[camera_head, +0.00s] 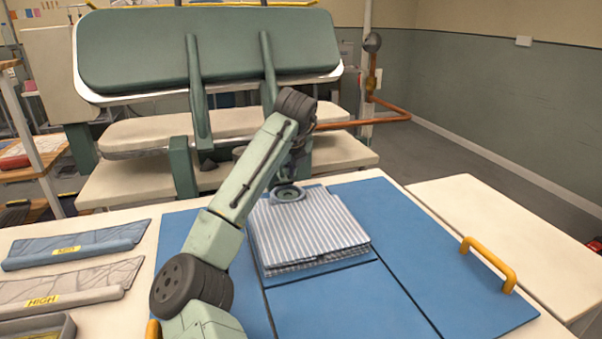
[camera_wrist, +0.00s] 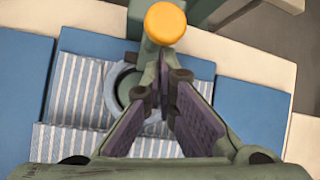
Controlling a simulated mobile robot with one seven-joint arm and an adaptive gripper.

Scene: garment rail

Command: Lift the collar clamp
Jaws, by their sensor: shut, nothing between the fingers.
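A folded blue-and-white striped shirt (camera_head: 310,235) lies on the blue folding board (camera_head: 400,220). A pale grey-blue collar ring with a dark green round piece inside sits at its far edge, and also shows in the wrist view (camera_wrist: 111,97). An orange knob (camera_wrist: 165,23) on a green post stands beyond the shirt in the wrist view; it appears to be the collar clamp's handle. My gripper (camera_wrist: 171,80) is shut and empty, its fingertips just below the knob in the picture. I cannot tell whether they touch the post. In the head view my arm hides the knob.
A large green padded press (camera_head: 205,50) stands behind the table. A yellow handle (camera_head: 488,262) is on the board's right panel. Open floor (camera_head: 440,150) lies at the back right.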

